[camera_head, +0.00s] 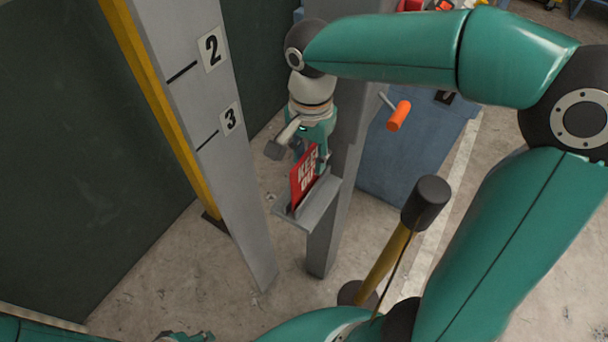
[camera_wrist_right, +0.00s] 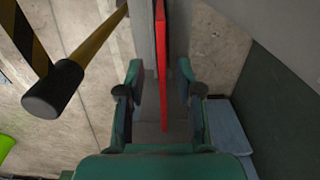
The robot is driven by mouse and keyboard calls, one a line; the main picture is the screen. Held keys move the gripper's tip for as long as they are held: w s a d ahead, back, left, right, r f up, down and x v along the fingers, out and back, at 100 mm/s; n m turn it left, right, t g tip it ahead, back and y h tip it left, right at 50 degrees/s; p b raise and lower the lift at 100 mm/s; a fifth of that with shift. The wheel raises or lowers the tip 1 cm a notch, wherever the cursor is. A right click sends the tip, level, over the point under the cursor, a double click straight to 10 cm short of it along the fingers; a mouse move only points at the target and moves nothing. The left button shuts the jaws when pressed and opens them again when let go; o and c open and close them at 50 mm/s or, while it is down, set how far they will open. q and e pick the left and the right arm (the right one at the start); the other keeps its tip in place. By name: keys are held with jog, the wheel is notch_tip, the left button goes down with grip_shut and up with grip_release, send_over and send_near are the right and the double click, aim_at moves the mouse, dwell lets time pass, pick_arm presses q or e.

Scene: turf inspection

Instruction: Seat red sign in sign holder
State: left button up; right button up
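The red sign (camera_head: 304,178), with white lettering, stands tilted in the head view on the grey ledge of the sign holder (camera_head: 322,206), its lower edge at a dark slot. Whether it is fully down in the slot I cannot tell. My right gripper (camera_head: 312,160) is at the sign's upper part. In the right wrist view the sign (camera_wrist_right: 161,60) shows edge-on as a thin red strip between the fingers of the right gripper (camera_wrist_right: 161,90). The fingers are apart, with a gap on each side. My left gripper (camera_head: 188,337) barely shows at the bottom edge; its fingers are unclear.
The holder is on a grey post (camera_head: 327,242). A wider grey post (camera_head: 208,120) with numbers and a yellow strip stands left. A black-topped yellow post (camera_head: 385,262) stands in front right.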

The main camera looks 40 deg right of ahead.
jog(key=shift+f, duration=0.1)
grip_shut()
dwell(0.6)
